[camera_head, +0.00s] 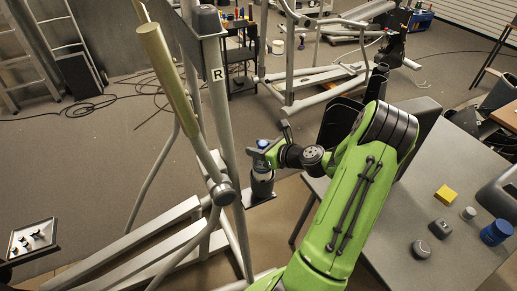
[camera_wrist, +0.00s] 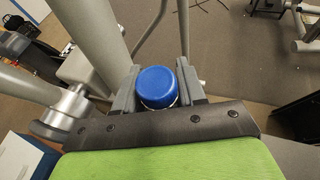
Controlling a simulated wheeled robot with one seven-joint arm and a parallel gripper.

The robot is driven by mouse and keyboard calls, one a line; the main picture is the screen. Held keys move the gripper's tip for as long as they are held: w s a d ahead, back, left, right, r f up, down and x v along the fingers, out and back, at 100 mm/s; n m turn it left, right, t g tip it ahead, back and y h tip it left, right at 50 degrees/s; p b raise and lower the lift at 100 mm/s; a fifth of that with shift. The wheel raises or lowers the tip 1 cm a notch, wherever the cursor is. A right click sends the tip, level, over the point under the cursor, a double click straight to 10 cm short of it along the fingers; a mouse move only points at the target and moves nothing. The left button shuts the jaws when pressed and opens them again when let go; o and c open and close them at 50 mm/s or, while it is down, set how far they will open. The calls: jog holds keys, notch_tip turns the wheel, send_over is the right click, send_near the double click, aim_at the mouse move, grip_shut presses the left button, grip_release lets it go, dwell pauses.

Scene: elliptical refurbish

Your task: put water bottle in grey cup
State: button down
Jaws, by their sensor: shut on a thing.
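My gripper (camera_head: 262,156) is shut on the water bottle, beside the elliptical's upright. The bottle's blue cap (camera_wrist: 157,86) sits between the two fingers in the wrist view. In the head view a little of the bottle's pale body (camera_head: 263,174) shows below the gripper. A dark grey cup-like holder (camera_head: 262,188) is directly under it, by the upright. The bottle looks upright and its lower end seems to meet or enter this holder, but I cannot tell how deep. The holder is hidden in the wrist view.
The elliptical's grey upright (camera_head: 221,120) and handle (camera_head: 168,75) stand close left of my gripper. The grey table (camera_head: 447,252) at right bears a yellow block (camera_head: 446,194), a small grey cylinder (camera_head: 468,213), a blue cylinder (camera_head: 497,232) and dark items.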

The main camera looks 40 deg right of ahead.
jog(key=c, duration=0.6)
grip_release()
jog(key=shift+c, duration=0.2)
jog(key=shift+s+r, duration=0.15)
jog(key=shift+s, duration=0.1)
jog(key=v, duration=1.1)
jog(key=w+a+r+n+g+y, duration=0.15)
jog(key=a+n+g, duration=0.25)
jog(key=a+n, duration=0.55)
jog(key=a+r+n+g, duration=0.2)
jog(key=a+n+g, duration=0.2)
jog(key=a+n, duration=0.55)
jog(key=s+a+r+n+h, duration=0.1)
jog(key=s+a+r+n, duration=0.2)
jog(key=s+n, duration=0.3)
jog(key=s+a+r+n+h, duration=0.2)
jog(key=s+a+r+n, duration=0.2)
jog(key=n, duration=0.5)
jog(key=shift+s+a+r+n+p, duration=0.25)
jog(key=shift+s+a+n+p, duration=0.2)
jog(key=shift+s+a, duration=0.6)
